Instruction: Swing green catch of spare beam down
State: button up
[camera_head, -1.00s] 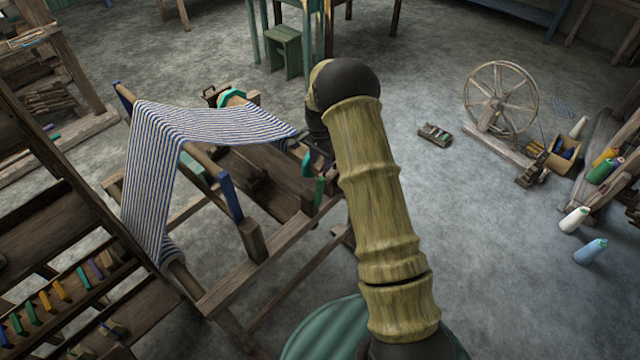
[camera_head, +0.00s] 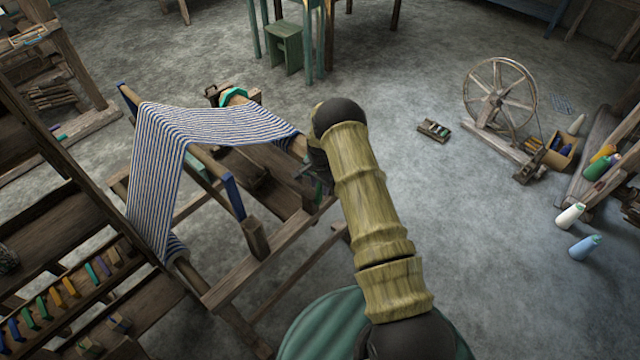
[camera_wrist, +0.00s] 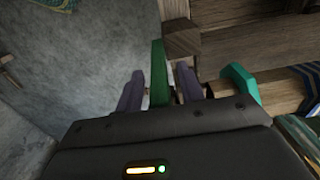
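The green catch (camera_wrist: 158,72) stands upright in the wrist view, between the two purple-grey fingers of my gripper (camera_wrist: 160,88). A narrow gap shows on each side of it, so the fingers look open around it. A teal toothed wheel (camera_wrist: 240,84) is just right of the fingers. In the head view my gripper is at the near right end of the beam (camera_head: 298,146) under the striped cloth (camera_head: 215,122). My wrist hides most of the gripper there, and I cannot make out the catch in that view.
The wooden loom frame (camera_head: 262,262) lies below and left of my arm. A green stool (camera_head: 287,45) stands behind. The floor between is clear.

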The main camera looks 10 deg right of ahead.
grip_shut()
